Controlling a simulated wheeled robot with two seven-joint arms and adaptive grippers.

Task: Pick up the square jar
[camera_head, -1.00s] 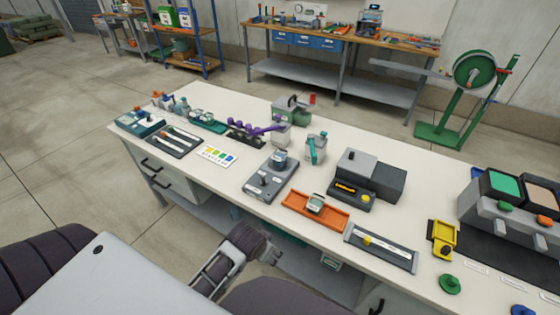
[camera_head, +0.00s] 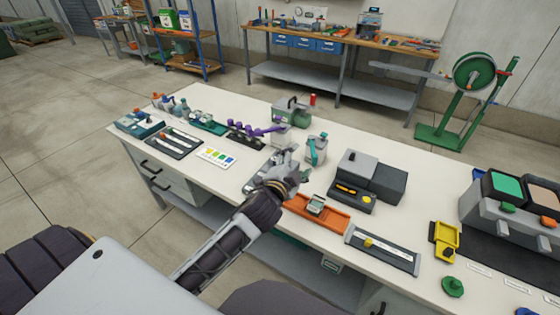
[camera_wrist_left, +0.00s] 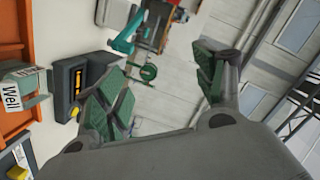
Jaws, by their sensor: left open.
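A small square jar (camera_head: 316,204), pale with a greenish top, sits on the orange tray (camera_head: 335,217) near the bench's front edge. In the left wrist view the square jar (camera_wrist_left: 22,76) is at the left edge, partly cut off, and carries a label reading "Well". My left gripper (camera_head: 297,164) is open and empty above the bench, behind and left of the jar, and hides part of a grey device (camera_head: 256,181). In the left wrist view its two fingers (camera_wrist_left: 160,78) are spread apart with nothing between them. My right gripper is not in view.
A dark grey device with a yellow display (camera_head: 352,194) stands right of the gripper. A grey container with a teal handle (camera_head: 317,150) stands behind it. A grey slide tray (camera_head: 383,249) and a yellow holder (camera_head: 445,240) lie to the right.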

